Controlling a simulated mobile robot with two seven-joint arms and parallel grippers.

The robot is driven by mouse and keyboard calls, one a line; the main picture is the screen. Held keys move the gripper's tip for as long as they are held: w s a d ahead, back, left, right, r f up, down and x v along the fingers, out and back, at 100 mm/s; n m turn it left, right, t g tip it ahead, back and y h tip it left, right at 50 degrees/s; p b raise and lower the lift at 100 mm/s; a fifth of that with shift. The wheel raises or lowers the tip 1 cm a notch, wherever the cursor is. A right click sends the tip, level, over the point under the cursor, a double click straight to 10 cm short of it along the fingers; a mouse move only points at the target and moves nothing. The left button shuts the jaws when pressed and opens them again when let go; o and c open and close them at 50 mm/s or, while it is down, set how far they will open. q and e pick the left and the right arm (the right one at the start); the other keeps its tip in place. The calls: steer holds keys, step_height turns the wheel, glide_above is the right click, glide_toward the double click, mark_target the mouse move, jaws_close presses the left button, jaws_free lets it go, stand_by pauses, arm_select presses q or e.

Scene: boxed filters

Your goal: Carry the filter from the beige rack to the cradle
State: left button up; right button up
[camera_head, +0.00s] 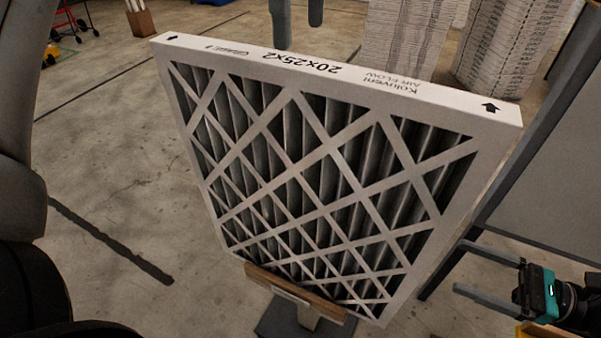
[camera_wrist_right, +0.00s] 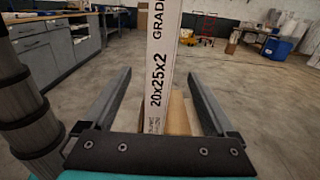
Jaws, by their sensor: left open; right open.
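The filter (camera_head: 310,180) is a large pleated panel with a white cardboard lattice, standing tilted in the head view. Its lower edge meets a wooden ledge (camera_head: 290,292) above a dark foot; I cannot tell whether this is the cradle or the rack. No other beige rack is clear. My right gripper (camera_head: 461,266) is open, right of the filter's lower right edge. In the right wrist view, the filter's printed edge (camera_wrist_right: 158,85) stands between the open fingers (camera_wrist_right: 160,73) with gaps visible on both sides.
A grey panel on a dark frame (camera_head: 560,190) stands close at the right. Stacks of filters (camera_head: 410,35) are behind. A workbench with drawers (camera_wrist_right: 60,50) and a blue bin (camera_wrist_right: 277,48) appear in the wrist view. Concrete floor is open at left.

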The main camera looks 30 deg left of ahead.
mark_target(300, 109)
arm_select(q)
step_height(300, 109, down, 13)
steer(key=shift+r, duration=0.1)
arm_select(e)
steer(key=a, duration=1.3)
arm_select(q)
jaws_close()
arm_select(e)
jaws_close()
